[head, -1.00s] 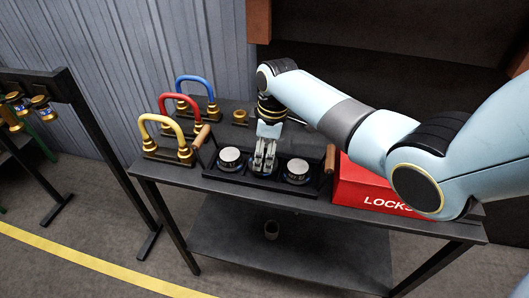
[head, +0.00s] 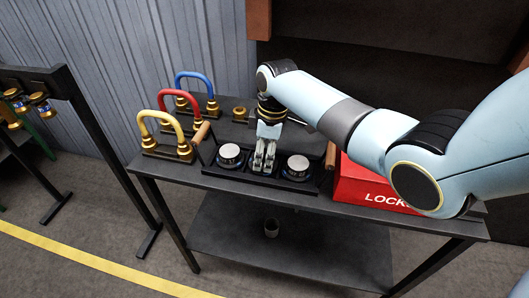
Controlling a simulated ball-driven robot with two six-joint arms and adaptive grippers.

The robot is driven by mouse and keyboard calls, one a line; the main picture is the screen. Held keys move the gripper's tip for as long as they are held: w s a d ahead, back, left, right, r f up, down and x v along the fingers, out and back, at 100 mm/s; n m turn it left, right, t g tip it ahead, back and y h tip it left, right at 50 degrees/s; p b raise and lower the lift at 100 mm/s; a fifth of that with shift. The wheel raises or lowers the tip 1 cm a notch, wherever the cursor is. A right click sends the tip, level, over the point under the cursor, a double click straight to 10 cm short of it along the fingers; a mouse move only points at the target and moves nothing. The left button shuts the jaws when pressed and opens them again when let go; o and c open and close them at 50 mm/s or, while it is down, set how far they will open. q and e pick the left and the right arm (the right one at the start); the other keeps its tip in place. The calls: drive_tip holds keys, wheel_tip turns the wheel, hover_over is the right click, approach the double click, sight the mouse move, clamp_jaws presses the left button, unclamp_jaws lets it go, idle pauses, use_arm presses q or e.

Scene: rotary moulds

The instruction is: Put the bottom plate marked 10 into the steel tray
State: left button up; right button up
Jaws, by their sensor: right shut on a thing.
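My right gripper (head: 264,159) points down into the middle of a dark tray (head: 265,184) with wooden handles on the table. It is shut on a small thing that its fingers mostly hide. A round bottom plate with a pale steel top (head: 229,154) sits in the tray left of the gripper. A similar round plate (head: 298,165) sits right of it. I cannot read a number on either one, nor on the thing held. I cannot make out a separate steel tray. My left gripper is out of view.
Yellow (head: 165,117), red (head: 178,95) and blue (head: 195,76) arched handles with brass feet stand at the table's left. A red box (head: 370,188) with white lettering stands at the right, under my right arm. A small brass part (head: 240,114) lies behind the tray.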

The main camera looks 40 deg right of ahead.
drive_tip(key=shift+w, duration=0.1)
drive_tip(key=o, duration=1.4)
drive_tip(key=shift+o, duration=0.5)
drive_tip(key=shift+f, duration=0.15)
wheel_tip(320, 180, up, 12)
drive_tip(key=s+d, duration=0.1)
